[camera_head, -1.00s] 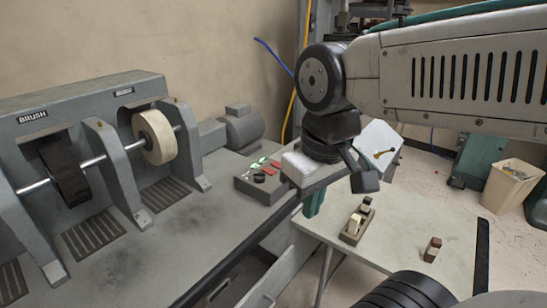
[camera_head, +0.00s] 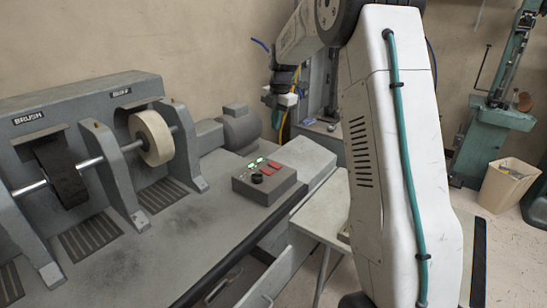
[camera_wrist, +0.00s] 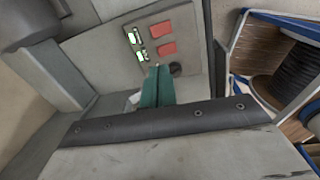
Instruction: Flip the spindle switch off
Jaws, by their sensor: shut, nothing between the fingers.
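The control box (camera_head: 268,182) sits on the grey machine bench and carries two red switches (camera_head: 275,165), bright green parts and a black knob (camera_head: 257,178). In the wrist view, the red switches (camera_wrist: 162,39) lie beside two green-lit parts (camera_wrist: 137,45), with the black knob (camera_wrist: 176,69) nearer my fingers. I cannot read which control is the spindle switch. My gripper (camera_wrist: 157,84) has teal fingers, shut together and empty, in front of the panel near the knob. In the head view, my gripper shows small behind the box; its fingertips are hard to make out.
The brush machine (camera_head: 90,130) with its pale wheel (camera_head: 152,138) stands left of the box. A motor housing (camera_head: 240,128) is behind it. A low table lies right of the bench. A bin (camera_head: 508,185) stands at the far right.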

